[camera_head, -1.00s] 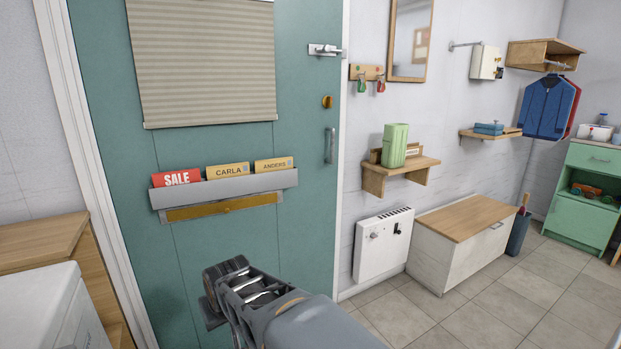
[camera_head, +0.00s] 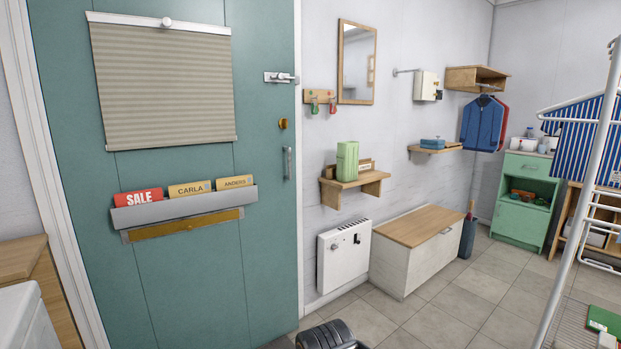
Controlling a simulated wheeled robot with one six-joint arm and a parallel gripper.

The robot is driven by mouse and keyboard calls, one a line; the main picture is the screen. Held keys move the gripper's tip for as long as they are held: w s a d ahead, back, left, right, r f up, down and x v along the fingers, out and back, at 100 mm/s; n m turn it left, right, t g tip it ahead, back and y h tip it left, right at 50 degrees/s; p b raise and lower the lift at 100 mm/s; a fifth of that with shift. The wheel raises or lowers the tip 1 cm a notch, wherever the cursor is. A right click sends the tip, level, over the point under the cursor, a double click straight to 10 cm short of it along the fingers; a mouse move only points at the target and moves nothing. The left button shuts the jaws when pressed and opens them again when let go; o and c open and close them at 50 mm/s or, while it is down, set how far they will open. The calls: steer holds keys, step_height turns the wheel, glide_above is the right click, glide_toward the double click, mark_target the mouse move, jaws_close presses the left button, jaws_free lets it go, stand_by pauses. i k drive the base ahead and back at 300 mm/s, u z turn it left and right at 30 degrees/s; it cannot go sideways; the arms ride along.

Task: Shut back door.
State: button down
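The teal back door (camera_head: 190,262) fills the left of the head view. Its right edge lies along the white door frame (camera_head: 301,200), and I see no clear gap there; I cannot tell if it is latched. A vertical pull handle (camera_head: 287,163), a brass lock (camera_head: 283,123) and a metal bolt (camera_head: 281,78) sit near that edge. The door also bears a blind (camera_head: 163,85) and a grey letter holder (camera_head: 185,207) with several cards. My gripper (camera_head: 328,336) shows only in part at the bottom edge, apart from the handle; its fingers' opening is not clear.
A white heater (camera_head: 343,257), a small shelf (camera_head: 355,187) and a bench (camera_head: 416,250) line the wall right of the door. A white wire rack (camera_head: 587,175) stands at the near right. Tiled floor (camera_head: 440,318) is free between bench and rack. A wooden cabinet stands at lower left.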

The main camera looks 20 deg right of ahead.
mark_target(129, 107)
steer(key=z, duration=0.75)
steer(key=i, duration=1.25)
steer(key=u, duration=0.4)
